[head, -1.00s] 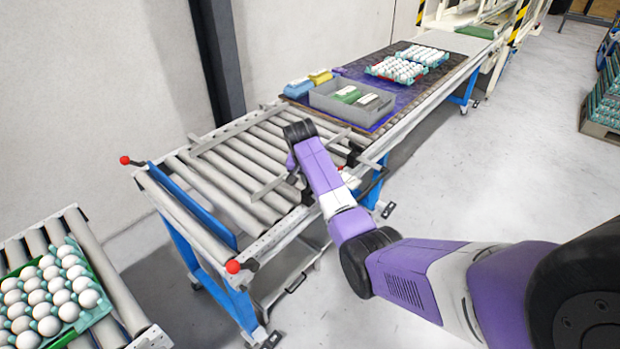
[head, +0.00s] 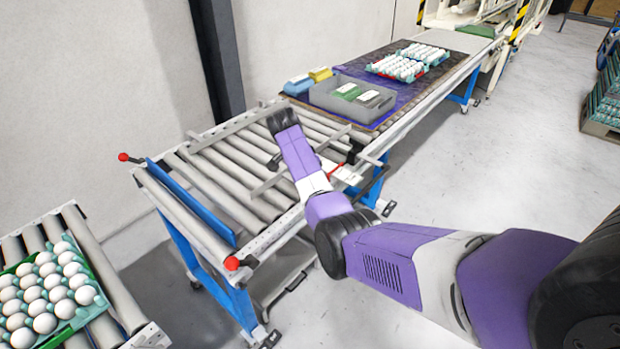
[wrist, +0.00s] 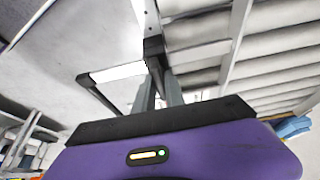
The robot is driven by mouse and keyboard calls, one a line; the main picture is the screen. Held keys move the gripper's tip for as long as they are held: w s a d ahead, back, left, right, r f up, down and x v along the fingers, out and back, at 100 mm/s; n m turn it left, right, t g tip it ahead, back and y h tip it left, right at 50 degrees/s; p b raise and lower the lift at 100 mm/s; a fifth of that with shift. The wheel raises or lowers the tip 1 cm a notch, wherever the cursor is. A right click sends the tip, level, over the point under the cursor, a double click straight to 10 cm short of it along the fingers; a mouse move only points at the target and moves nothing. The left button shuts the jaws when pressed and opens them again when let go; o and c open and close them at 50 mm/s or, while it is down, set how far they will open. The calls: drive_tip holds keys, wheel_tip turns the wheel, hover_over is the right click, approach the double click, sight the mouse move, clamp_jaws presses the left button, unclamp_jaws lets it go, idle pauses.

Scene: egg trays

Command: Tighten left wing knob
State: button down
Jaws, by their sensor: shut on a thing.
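My gripper (wrist: 160,92) has its two grey fingers close together at a black clamp piece (wrist: 153,50) on a grey bar. The fingers are shut on what appears to be the left wing knob, whose shape is mostly hidden between and behind them. In the head view my gripper (head: 274,161) is small and partly hidden by my purple wrist, over the far half of the roller conveyor (head: 205,180). A grey guide rail (head: 268,186) crosses the rollers beside it.
A grey bin (head: 325,101) with green and dark packs stands on the blue mat. Trays of white eggs (head: 398,69) lie farther back. Red ball handles (head: 232,264) mark the conveyor's near end. Another egg tray (head: 72,322) is at lower left.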

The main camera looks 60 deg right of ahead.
drive_tip(key=c, duration=1.4)
unclamp_jaws()
drive_tip(key=shift+r, duration=0.1)
drive_tip(key=v, duration=0.7)
drive_tip(key=shift+a+r+b, duration=0.2)
drive_tip(key=shift+r+b, duration=0.1)
